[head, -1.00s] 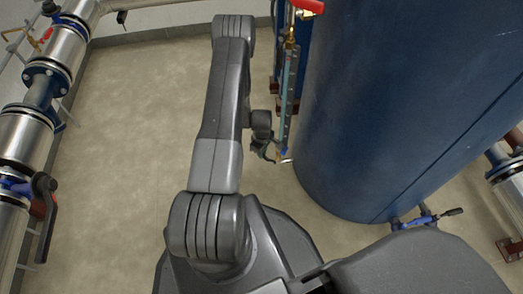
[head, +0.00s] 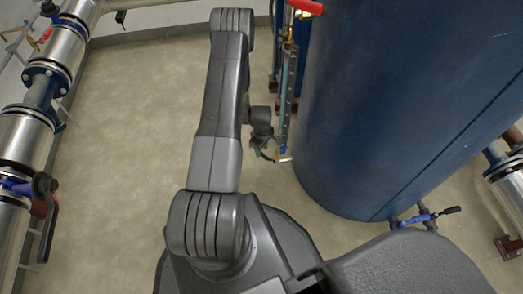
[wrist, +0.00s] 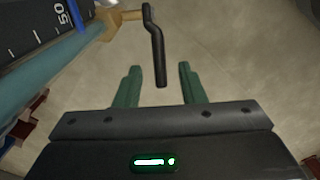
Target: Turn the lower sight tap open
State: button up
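The lower sight tap is a brass fitting (wrist: 118,17) with a dark, cranked lever (wrist: 156,48) at the foot of the sight gauge. In the wrist view the lever points down the picture, and its free end lies between my two green fingers. My gripper (wrist: 160,68) is open, with a gap on each side of the lever. In the head view my gripper (head: 267,152) is small, just left of the gauge's lower end, and the lever is hard to make out there.
The sight gauge (head: 287,95) stands close against the large blue tank (head: 385,110). A red handle (head: 306,7) sits at its top. In the wrist view its scale (wrist: 40,25) and teal rail fill the upper left. Floor on the left is clear up to the steel pipes (head: 25,135).

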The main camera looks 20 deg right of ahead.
aim_at(262, 153)
notch_tip(262, 153, up, 12)
jog(key=p, duration=0.2)
jog(key=shift+f+p, duration=0.15)
jog(key=shift+p, duration=0.25)
